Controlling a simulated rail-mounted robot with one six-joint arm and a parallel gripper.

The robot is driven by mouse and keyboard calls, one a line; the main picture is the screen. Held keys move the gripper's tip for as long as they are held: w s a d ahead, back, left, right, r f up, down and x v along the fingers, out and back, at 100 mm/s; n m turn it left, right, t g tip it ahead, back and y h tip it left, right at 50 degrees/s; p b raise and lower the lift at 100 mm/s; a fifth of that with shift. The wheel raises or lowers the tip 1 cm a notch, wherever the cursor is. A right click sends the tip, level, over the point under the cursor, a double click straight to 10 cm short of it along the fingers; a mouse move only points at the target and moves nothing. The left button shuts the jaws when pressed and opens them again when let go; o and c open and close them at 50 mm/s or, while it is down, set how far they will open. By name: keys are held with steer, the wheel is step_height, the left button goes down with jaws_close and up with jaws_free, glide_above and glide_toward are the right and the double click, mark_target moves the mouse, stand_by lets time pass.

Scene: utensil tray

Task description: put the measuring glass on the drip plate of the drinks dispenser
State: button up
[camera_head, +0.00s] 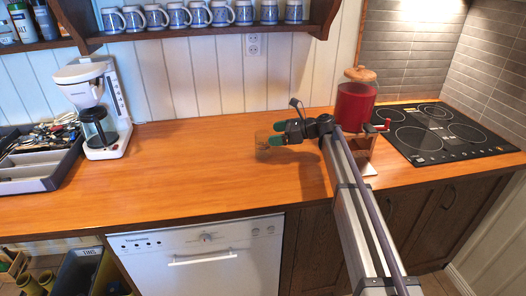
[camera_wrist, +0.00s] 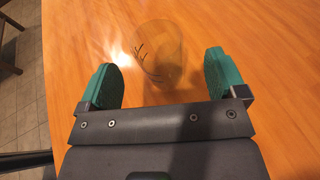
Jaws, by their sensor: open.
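The measuring glass (camera_head: 261,147) is a small clear beaker standing on the wooden counter. In the wrist view the glass (camera_wrist: 157,50) shows dark markings and lies between and slightly beyond the green fingertips. My gripper (camera_head: 277,134) is open beside the glass, and it also shows in the wrist view (camera_wrist: 160,68). The fingers are apart, with a gap on each side of the glass. The drinks dispenser (camera_head: 355,106) has a red tank, a wooden lid and a red tap. My arm crosses in front of its lower part. A pale edge, perhaps the drip plate (camera_head: 371,169), shows at its foot.
A black cooktop (camera_head: 432,133) lies right of the dispenser. A white coffee maker (camera_head: 97,105) and a grey cutlery tray (camera_head: 38,184) stand at the left. Several mugs sit on the shelf (camera_head: 205,32) above. The counter (camera_head: 190,165) is clear between coffee maker and glass.

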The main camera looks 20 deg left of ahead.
mark_target(265, 136)
steer(key=b+x, duration=0.1)
steer(key=x, duration=0.3)
steer(key=shift+s+a+f, duration=0.15)
steer(key=shift+s+a, duration=0.1)
steer(key=c, duration=1.5)
